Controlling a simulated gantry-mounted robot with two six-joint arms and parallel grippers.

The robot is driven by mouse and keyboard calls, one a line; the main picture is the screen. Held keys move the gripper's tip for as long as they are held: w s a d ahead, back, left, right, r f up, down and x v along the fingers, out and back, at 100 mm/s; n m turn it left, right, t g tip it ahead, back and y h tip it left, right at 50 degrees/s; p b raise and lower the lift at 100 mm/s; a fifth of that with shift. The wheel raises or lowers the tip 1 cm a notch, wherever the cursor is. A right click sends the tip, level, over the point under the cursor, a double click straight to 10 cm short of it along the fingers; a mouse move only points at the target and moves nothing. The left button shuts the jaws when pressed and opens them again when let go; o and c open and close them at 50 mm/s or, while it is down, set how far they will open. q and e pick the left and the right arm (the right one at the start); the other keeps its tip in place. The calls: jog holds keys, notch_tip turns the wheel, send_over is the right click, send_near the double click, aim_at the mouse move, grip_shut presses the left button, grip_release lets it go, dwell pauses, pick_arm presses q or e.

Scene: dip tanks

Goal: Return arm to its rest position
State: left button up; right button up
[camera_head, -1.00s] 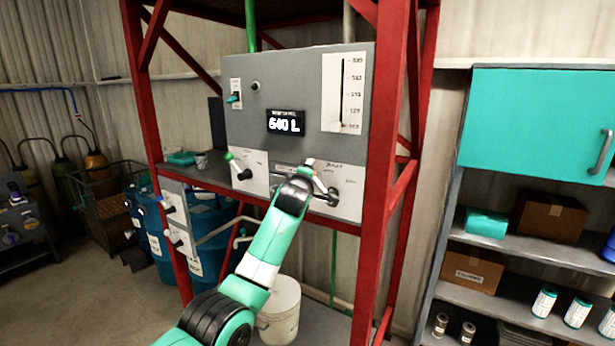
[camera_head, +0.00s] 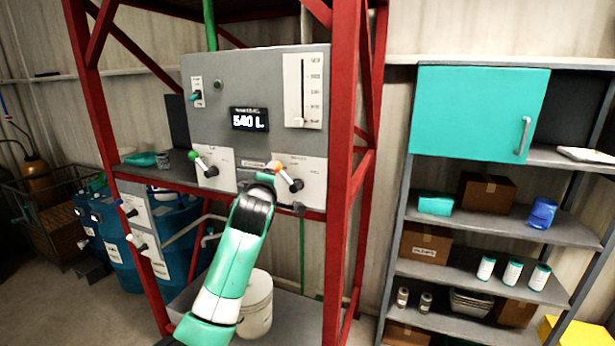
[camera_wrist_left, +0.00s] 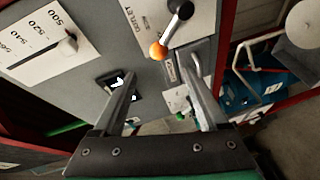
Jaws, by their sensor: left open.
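My left arm comes up from the bottom of the head view to the front of the grey control panel (camera_head: 240,75). In the wrist view my left gripper (camera_wrist_left: 163,98) is open with nothing between its fingers. The outlet lever (camera_head: 290,182) is a dark handle with an orange knob, which also shows in the wrist view (camera_wrist_left: 157,51) beyond the fingers, apart from them. A green-knobbed lever (camera_head: 203,164) is to its left. The panel display (camera_head: 249,119) reads 540 L. In the head view the fingers are mostly hidden by the wrist. My right gripper is out of view.
A red frame (camera_head: 350,180) surrounds the panel, with upright posts on both sides of my arm. Blue drums (camera_head: 115,245) stand at left, a white bucket (camera_head: 257,300) below. A shelf unit (camera_head: 465,268) stands at right; open space lies between it and the frame.

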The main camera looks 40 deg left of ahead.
pick_arm(q)
jog(key=w+d+f+m+t+h, duration=0.2)
jog(key=w+d, duration=0.1)
jog(key=d, duration=0.6)
jog(key=s+d+r+m+t+h, duration=0.2)
jog(key=d+r+t, duration=0.15)
jog(key=d, duration=0.45)
jog(key=s+d+r+m+t+h, duration=0.2)
jog(key=d+r+m, duration=0.15)
jog(key=d, duration=0.45)
jog(key=s+d+r+m+t+h, duration=0.3)
jog(key=s+d+r+m+t, duration=0.1)
jog(key=s+m, duration=0.4)
jog(key=s+d+r+m+t+h, duration=0.4)
jog(key=s+d+r+m, duration=0.2)
jog(key=s+r+m, duration=0.3)
jog(key=shift+s+h, duration=0.3)
jog(key=shift+s, duration=1.55)
jog(key=shift+m, duration=0.25)
